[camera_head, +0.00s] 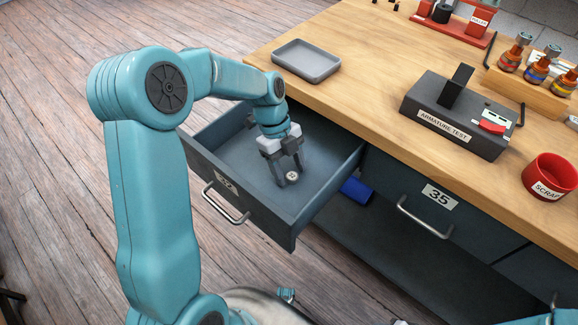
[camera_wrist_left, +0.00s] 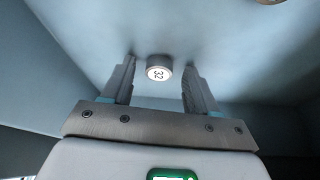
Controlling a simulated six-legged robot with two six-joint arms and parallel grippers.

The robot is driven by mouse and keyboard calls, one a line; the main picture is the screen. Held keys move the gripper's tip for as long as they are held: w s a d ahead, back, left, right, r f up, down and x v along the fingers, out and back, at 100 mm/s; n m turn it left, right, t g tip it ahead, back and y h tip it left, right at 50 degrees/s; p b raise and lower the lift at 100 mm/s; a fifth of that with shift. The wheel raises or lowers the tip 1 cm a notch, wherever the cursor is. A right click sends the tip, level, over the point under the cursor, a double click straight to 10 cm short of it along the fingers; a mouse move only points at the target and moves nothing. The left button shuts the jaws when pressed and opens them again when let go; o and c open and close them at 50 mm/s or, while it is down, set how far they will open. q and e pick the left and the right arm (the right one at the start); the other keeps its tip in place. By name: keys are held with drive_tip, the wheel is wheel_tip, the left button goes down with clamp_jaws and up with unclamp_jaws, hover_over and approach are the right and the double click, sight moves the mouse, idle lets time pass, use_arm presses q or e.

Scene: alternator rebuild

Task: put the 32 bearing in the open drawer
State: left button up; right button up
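The 32 bearing (camera_wrist_left: 158,68) is a small silver disc with "32" on its pale face. It appears to rest on the floor of the open drawer (camera_head: 235,160), between my left fingertips in the wrist view, with a gap on each side. In the head view the bearing (camera_head: 292,176) shows just by the fingertips. My left gripper (camera_head: 288,172) reaches down inside the drawer, with its fingers apart and empty; it also shows in the left wrist view (camera_wrist_left: 160,80). The drawer is dark blue-grey, pulled out, with a label too blurred to read surely. My right gripper is not visible.
A grey tray (camera_head: 306,60) sits on the bench above the drawer. A closed drawer labelled 35 (camera_head: 430,205) is to the right. The armature tester (camera_head: 458,112) and red scrap cup (camera_head: 551,177) stand on the bench.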

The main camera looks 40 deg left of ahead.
use_arm(q)
drive_tip(key=shift+r, duration=0.1)
drive_tip(key=shift+r, duration=0.2)
drive_tip(key=p+v, duration=0.2)
drive_tip(key=v, duration=0.9)
drive_tip(key=shift+a+r, duration=0.2)
drive_tip(key=shift+r, duration=0.15)
